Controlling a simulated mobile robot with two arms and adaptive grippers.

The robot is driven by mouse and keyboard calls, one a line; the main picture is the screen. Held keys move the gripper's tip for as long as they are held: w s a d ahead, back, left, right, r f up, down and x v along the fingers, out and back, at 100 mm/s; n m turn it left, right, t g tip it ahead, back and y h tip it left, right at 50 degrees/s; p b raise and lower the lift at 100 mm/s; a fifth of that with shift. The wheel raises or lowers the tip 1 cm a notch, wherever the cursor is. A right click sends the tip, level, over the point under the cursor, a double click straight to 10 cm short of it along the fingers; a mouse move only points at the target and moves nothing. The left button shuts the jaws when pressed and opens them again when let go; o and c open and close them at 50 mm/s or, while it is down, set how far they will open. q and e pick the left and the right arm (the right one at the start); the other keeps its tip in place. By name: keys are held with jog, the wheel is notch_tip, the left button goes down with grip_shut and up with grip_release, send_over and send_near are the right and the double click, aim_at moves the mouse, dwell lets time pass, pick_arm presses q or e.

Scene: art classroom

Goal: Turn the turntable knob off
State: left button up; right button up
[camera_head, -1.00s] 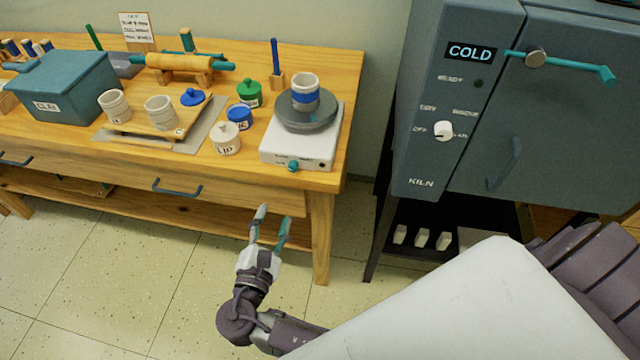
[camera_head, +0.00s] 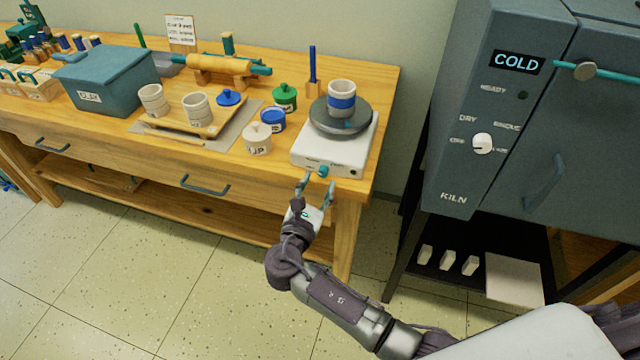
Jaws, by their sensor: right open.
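The turntable (camera_head: 305,155) is a white box with a dark grey round plate (camera_head: 353,124) on top, at the right end of the wooden table. A white cup with a blue band (camera_head: 341,97) stands on the plate. The teal turntable knob (camera_head: 323,171) is on the box's front face, towards the camera. My right gripper (camera_head: 316,187) is open and empty, with its fingertips pointing up just below and in front of the knob. I cannot tell whether a fingertip touches it. My left gripper is not in view.
The wooden table (camera_head: 235,143) also holds a clay box (camera_head: 112,80), a board with cups (camera_head: 185,122) and small lidded jars (camera_head: 257,140) left of the turntable. The grey kiln (camera_head: 465,80) stands to the right. Floor in front is clear.

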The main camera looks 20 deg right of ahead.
jog(key=shift+x, duration=0.95)
grip_shut()
jog(key=n+p, duration=0.1)
jog(key=p, duration=0.1)
jog(key=n+p, duration=0.1)
jog(key=p, duration=0.1)
jog(key=shift+r+n+p, duration=0.3)
jog(key=shift+n+p, duration=0.05)
jog(key=shift+n, duration=0.05)
jog(key=shift+f+n+p, duration=0.1)
jog(key=shift+n+p, duration=1.1)
jog(key=shift+p, duration=0.05)
jog(key=shift+f+n+p, duration=0.1)
jog(key=shift+n+p, duration=0.2)
